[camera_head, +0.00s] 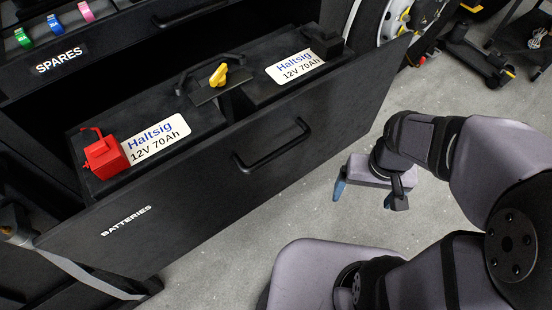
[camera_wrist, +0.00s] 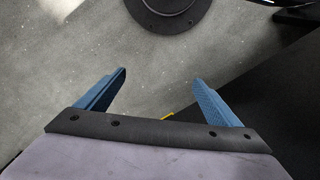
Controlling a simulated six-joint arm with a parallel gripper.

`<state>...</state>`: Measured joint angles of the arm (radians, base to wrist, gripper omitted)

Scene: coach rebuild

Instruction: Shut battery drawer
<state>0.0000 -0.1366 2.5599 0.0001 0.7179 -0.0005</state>
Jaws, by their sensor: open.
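The battery drawer (camera_head: 200,205) is black, labelled BATTERIES, and is pulled out of its cabinet. Its front has a black bar handle (camera_head: 272,146). Two black batteries lie in it, one with a red terminal cover (camera_head: 105,156), and a yellow key-like switch (camera_head: 218,77) sits between them. My gripper (camera_head: 364,196) is to the right of the drawer front, apart from it, and pointing down over the floor. In the wrist view its two blue fingers (camera_wrist: 160,92) are spread wide with nothing between them. A black surface lies at the right of that view.
A SPARES drawer (camera_head: 58,62) with coloured clips is above at the left. A wheel (camera_head: 385,20) and dark equipment (camera_head: 485,62) stand at the back right. A grey strap (camera_head: 90,277) hangs at the lower left. Speckled grey floor (camera_head: 440,90) is open in front of the drawer.

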